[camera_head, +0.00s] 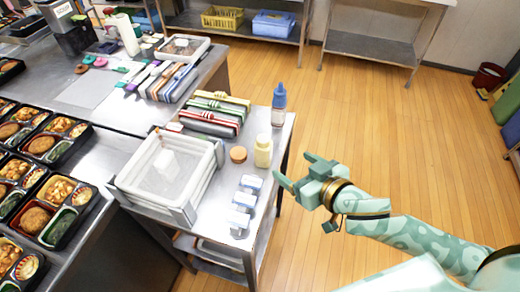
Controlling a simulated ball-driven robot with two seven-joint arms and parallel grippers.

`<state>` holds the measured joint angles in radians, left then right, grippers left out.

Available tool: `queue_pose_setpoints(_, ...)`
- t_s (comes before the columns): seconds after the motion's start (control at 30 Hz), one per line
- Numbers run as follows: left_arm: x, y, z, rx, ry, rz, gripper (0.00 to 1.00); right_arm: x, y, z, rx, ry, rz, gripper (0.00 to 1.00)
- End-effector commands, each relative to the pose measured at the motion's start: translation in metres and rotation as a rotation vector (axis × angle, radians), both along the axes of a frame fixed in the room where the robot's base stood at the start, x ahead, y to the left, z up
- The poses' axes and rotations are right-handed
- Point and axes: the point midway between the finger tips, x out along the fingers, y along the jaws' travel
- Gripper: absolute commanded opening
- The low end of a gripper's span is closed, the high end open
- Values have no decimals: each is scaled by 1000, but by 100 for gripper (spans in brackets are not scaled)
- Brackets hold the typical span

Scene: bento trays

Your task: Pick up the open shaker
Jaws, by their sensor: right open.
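A pale yellow shaker (263,152) stands upright on the steel side table (217,236), near its right edge. A round brown lid-like disc (238,154) lies just left of it. I cannot make out the shaker's top clearly. A second bottle (279,105) with a blue cap stands behind it near the table's back right corner. My right gripper (293,169) is open and empty, apart from the shaker, to its right and a little nearer, past the table's right edge. My left gripper is not in view.
A white tray stack (205,160) stands left of the shaker, and small blue-and-white packs (241,214) lie in front of it. Red and green packs (214,112) lie behind. Bento trays (58,205) fill the left counter. Wooden floor (410,140) is clear on the right.

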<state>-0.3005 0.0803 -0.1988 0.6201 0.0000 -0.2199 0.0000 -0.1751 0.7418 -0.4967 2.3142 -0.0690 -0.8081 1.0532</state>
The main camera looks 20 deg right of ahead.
Motion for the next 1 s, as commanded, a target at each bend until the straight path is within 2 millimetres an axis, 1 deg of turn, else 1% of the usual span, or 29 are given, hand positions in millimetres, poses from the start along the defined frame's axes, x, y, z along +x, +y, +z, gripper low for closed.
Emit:
queue_pose_setpoints(0.03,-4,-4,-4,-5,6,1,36,11,3,-5,-1,-6,-1,74)
queue_pose_setpoints(0.13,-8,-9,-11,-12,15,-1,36,35,10,-16,-2,-5,-1,74)
queue_pose_setpoints(0.3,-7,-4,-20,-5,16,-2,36,68,21,-30,-1,-4,0,74)
queue_pose_setpoints(0.4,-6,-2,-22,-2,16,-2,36,79,24,-34,-1,-2,1,74)
queue_pose_setpoints(0.57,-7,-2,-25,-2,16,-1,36,89,27,-37,-1,-2,2,74)
queue_pose_setpoints(0.8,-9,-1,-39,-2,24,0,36,124,35,-48,-1,-1,2,74)
queue_pose_setpoints(0.9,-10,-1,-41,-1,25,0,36,131,38,-50,-2,-2,2,74)
queue_pose_setpoints(1.0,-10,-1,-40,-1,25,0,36,133,38,-50,-2,-1,2,74)
